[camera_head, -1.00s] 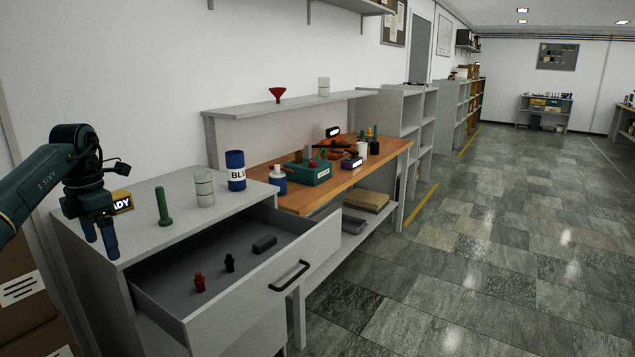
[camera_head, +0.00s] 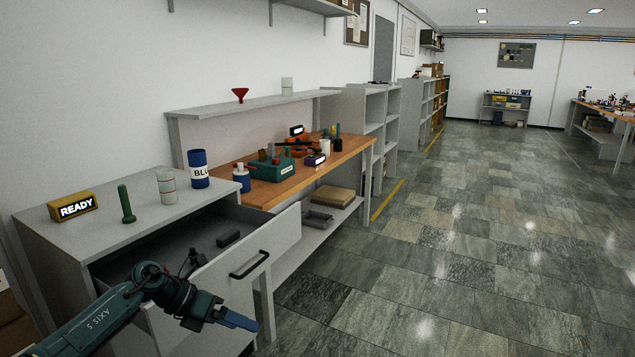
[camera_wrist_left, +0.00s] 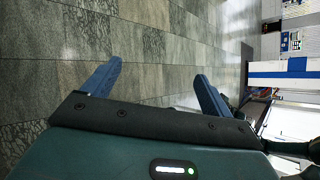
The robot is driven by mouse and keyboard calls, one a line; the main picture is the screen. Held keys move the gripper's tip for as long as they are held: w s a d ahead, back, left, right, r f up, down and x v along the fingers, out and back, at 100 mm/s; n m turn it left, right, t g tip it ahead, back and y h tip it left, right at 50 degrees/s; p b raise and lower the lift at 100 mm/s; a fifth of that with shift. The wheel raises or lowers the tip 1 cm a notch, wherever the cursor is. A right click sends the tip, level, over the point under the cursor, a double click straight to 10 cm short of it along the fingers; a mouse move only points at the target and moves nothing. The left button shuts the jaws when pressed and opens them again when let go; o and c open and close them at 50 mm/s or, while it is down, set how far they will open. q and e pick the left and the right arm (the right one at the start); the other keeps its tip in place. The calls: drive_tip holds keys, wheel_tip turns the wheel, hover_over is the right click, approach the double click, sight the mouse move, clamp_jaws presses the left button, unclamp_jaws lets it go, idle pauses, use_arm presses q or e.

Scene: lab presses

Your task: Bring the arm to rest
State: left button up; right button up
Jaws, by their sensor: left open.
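My left gripper (camera_head: 250,323) is in front of the open drawer (camera_head: 270,235), low over the floor and just right of the drawer's front. Its blue fingers point to the right. In the left wrist view the two fingers (camera_wrist_left: 160,75) are apart with nothing between them, and grey floor tiles lie beyond. My left arm (camera_head: 110,315) crosses the near part of the drawer and hides some of its inside. My right gripper does not show.
A dark block (camera_head: 229,238) lies in the drawer. The tiled floor (camera_head: 450,240) to the right is open.

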use_arm(q)
drive_tip(key=s+d+f+n+t+h, duration=0.3)
drive_tip(key=s+d+n+t+h, duration=0.3)
drive_tip(key=s+d+n+t, duration=0.5)
drive_tip(key=s+a+f+n+g+y, duration=0.1)
drive_tip(key=s+f+n+y, duration=0.3)
drive_tip(key=n, duration=0.5)
drive_tip(key=s+a+f+n+g+y, duration=0.1)
drive_tip(key=s+a+f+n+y, duration=0.3)
drive_tip(key=s+n, duration=0.4)
drive_tip(key=s+a+f+n+y, duration=0.3)
drive_tip(key=s+f+n+y, duration=0.2)
drive_tip(key=n, duration=0.6)
drive_tip(key=shift+s+a+f+n+g, duration=0.3)
drive_tip(key=shift+s+f+g, duration=0.1)
drive_tip(key=shift+s+f, duration=0.25)
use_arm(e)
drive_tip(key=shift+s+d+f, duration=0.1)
use_arm(q)
drive_tip(key=shift+r, duration=0.1)
drive_tip(key=shift+c, duration=0.2)
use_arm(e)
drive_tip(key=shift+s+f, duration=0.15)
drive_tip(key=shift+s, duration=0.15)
